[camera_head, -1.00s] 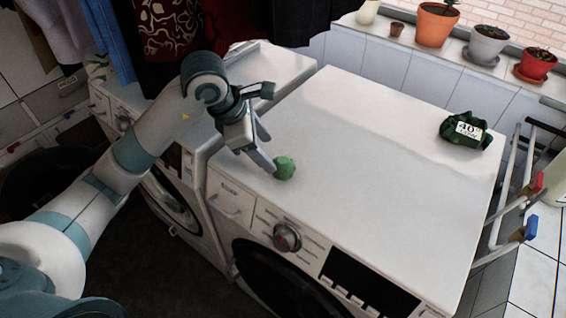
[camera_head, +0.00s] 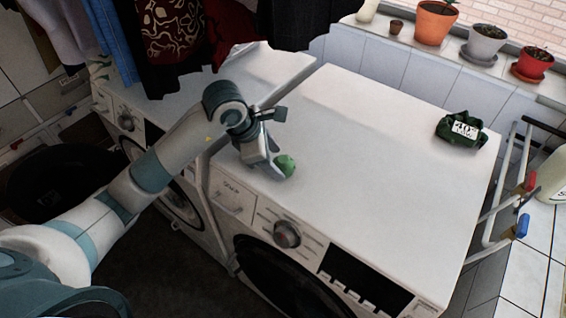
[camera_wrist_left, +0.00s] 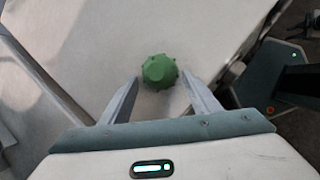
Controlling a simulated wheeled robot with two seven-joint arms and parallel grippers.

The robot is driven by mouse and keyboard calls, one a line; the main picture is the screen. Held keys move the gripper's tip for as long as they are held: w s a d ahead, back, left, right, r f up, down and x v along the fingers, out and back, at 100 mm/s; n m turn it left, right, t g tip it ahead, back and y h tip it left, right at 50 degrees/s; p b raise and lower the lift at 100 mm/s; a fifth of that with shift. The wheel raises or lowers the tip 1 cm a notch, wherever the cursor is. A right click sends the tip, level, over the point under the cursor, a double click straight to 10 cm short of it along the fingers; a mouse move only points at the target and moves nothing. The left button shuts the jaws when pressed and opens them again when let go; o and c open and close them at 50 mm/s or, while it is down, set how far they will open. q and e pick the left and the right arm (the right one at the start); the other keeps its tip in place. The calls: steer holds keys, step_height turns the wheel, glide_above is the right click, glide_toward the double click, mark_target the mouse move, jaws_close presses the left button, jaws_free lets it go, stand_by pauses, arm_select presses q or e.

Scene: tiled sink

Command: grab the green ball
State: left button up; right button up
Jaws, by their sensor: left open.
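The green ball (camera_head: 286,164) is small and knobbly and rests on the white top of the right-hand washing machine (camera_head: 385,130), near its front left corner. My left gripper (camera_head: 278,160) is at the ball, partly covering it in the head view. In the left wrist view the ball (camera_wrist_left: 159,72) lies between and slightly beyond the two fingertips (camera_wrist_left: 160,83), with a gap on each side. The fingers are spread and hold nothing.
A dark green package (camera_head: 461,129) lies at the back right of the machine top. Clothes (camera_head: 180,40) hang above the left machine. Potted plants (camera_head: 435,22) line the sill behind. A drying rack (camera_head: 510,190) stands at the right. The middle of the machine top is clear.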

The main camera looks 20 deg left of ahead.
mark_target(277, 163)
arm_select(q)
steer(key=p+x, duration=0.1)
steer(key=x, duration=0.1)
steer(key=shift+d+f, duration=0.2)
steer(key=shift+f, duration=0.05)
steer(key=shift+w+f, duration=0.15)
steer(key=shift+f, duration=0.1)
steer(key=c, duration=0.8)
steer(key=shift+r, duration=0.1)
